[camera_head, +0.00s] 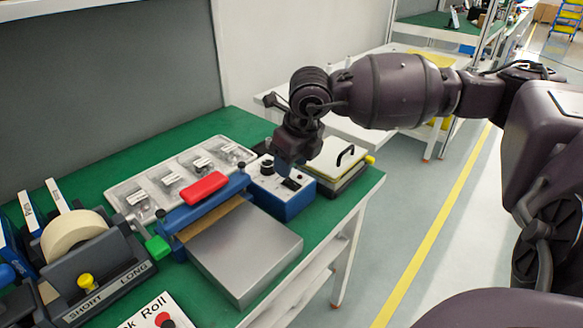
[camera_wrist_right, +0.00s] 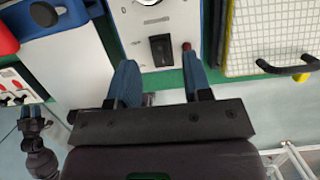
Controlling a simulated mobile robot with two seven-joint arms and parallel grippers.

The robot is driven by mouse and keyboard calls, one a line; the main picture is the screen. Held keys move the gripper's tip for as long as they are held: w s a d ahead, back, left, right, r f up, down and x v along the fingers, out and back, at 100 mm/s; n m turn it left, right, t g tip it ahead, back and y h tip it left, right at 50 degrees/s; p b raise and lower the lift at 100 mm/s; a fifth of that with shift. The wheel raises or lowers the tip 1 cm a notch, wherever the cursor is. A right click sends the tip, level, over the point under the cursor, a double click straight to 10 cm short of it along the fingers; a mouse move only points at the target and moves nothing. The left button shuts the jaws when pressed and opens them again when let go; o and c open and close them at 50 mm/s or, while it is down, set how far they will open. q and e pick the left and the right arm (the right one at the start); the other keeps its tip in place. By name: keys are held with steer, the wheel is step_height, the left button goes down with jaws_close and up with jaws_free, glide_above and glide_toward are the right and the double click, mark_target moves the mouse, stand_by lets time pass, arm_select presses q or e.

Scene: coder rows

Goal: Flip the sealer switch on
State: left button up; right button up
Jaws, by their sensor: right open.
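The sealer has a blue body with a red-handled bar (camera_head: 205,187) and a control box (camera_head: 290,205) on its right. The sealer switch is a black rocker on the white top of this box; it shows clearly in the right wrist view (camera_wrist_right: 160,49). I cannot tell its position. My right gripper (camera_head: 285,168) is over the box and partly hides its top. In the right wrist view it is open and empty (camera_wrist_right: 160,80), with the switch beyond and between its fingertips. A dark pronged part, apparently my left gripper (camera_wrist_right: 32,118), shows at the lower left of that view.
A red lamp (camera_wrist_right: 187,47) sits right of the switch, and a black knob (camera_head: 267,167) is behind it. A yellow-edged press with a black handle (camera_head: 345,155) stands close on the right. A grey platform (camera_head: 245,250) lies front left. A tape dispenser (camera_head: 95,255) is farther left.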

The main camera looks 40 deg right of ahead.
mark_target(297, 185)
arm_select(q)
steer(key=shift+s+a+f+n+p, duration=0.1)
steer(key=shift+s+a+n+p, duration=0.25)
steer(key=shift+s+p, duration=0.5)
arm_select(e)
steer(key=v, duration=0.7)
arm_select(q)
steer(key=shift+w, duration=0.25)
arm_select(e)
steer(key=shift+s+a, duration=0.1)
